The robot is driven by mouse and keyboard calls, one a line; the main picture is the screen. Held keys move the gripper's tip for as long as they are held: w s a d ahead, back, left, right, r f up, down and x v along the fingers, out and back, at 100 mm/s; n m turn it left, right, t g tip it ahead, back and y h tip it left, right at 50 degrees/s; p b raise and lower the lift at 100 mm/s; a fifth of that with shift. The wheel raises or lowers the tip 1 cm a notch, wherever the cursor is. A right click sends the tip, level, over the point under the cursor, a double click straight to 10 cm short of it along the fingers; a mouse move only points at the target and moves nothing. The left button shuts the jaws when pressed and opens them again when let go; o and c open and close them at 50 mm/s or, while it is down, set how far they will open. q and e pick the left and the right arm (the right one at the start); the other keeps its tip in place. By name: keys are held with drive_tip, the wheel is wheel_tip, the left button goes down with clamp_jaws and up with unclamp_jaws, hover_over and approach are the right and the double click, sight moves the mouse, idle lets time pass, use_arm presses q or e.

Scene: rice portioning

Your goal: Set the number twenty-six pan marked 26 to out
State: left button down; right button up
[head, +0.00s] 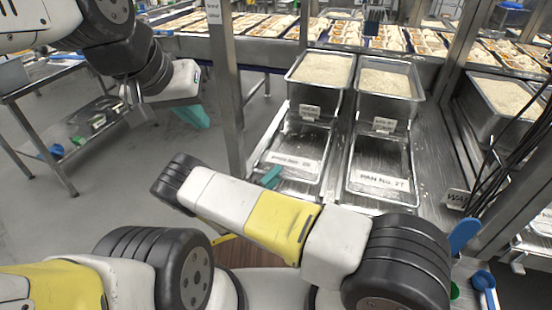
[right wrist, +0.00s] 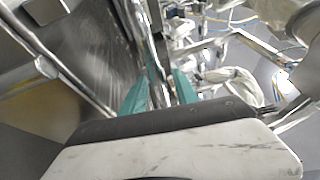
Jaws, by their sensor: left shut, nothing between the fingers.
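The front left pan (head: 312,160) is an empty-looking steel tray with a white label (head: 290,163) on its near end; the label is too blurred to read surely. Beside it stands a like pan (head: 407,160) labelled PAN NO. 27. My right gripper (head: 271,177) is at the near left corner of the front left pan, its teal fingers partly hidden by my arm. In the right wrist view its fingers (right wrist: 160,92) stand apart with a metal edge between them; whether they grip it is unclear. My left gripper (head: 193,115) is shut and empty, over the floor left of the post.
Two deeper pans of rice, left (head: 322,70) and right (head: 386,82), stand behind. A steel post (head: 224,90) rises left of the pans. Another rice pan (head: 505,98) stands at the right. A steel table (head: 42,85) is at the left, with open floor between.

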drive_tip(key=shift+c, duration=0.5)
clamp_jaws()
idle(1.0)
